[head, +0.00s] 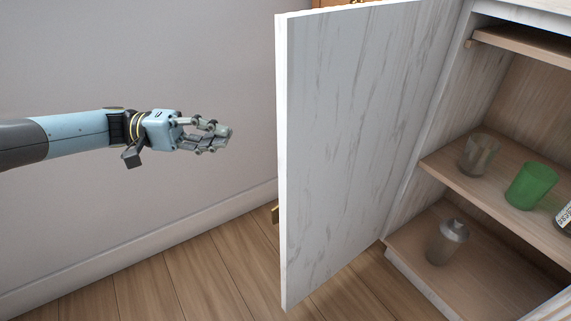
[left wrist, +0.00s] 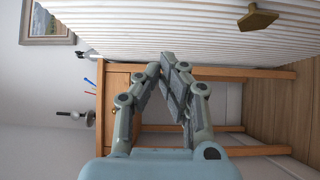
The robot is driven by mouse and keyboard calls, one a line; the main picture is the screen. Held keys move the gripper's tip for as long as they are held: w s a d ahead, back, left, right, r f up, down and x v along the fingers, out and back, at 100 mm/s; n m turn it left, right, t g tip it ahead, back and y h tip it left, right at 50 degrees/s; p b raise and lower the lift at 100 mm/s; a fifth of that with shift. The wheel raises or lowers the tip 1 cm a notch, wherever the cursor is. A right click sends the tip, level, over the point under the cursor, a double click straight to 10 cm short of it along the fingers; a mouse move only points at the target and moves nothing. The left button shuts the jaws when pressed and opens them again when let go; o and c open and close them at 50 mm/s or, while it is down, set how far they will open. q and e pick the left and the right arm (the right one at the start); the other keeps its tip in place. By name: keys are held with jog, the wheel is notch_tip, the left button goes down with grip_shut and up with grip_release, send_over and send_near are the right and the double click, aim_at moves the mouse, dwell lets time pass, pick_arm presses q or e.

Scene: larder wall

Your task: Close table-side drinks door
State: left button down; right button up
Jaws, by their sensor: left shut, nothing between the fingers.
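The drinks door (head: 350,140) is a white, marble-streaked panel that stands wide open from the cabinet in the head view. The brass handle (left wrist: 257,20) shows there at upper right. My right gripper is not in view.
The open cabinet holds a clear glass (head: 479,153) and a green glass (head: 531,185) on a shelf (head: 440,165), with a grey shaker (head: 446,242) below. A wooden table (left wrist: 115,105) stands beyond the gripper in the wrist view. A plain wall (head: 120,60) is behind my arm.

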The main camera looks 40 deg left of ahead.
aim_at(281, 149)
pick_arm(q)
jog(key=shift+s+d+b+x, duration=0.25)
jog(key=shift+s+b+x, duration=0.15)
jog(key=shift+x, duration=1.65)
jog(key=shift+s+d+b+x, duration=0.25)
jog(key=shift+s+x, duration=0.25)
jog(key=shift+x, duration=1.6)
jog(key=shift+s+d+b+x, duration=0.2)
jog(key=shift+s+b+x, duration=0.25)
jog(key=shift+x, duration=1.6)
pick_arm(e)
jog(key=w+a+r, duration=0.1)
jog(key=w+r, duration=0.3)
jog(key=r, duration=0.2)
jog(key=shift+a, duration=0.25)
pick_arm(q)
jog(key=shift+r, duration=0.1)
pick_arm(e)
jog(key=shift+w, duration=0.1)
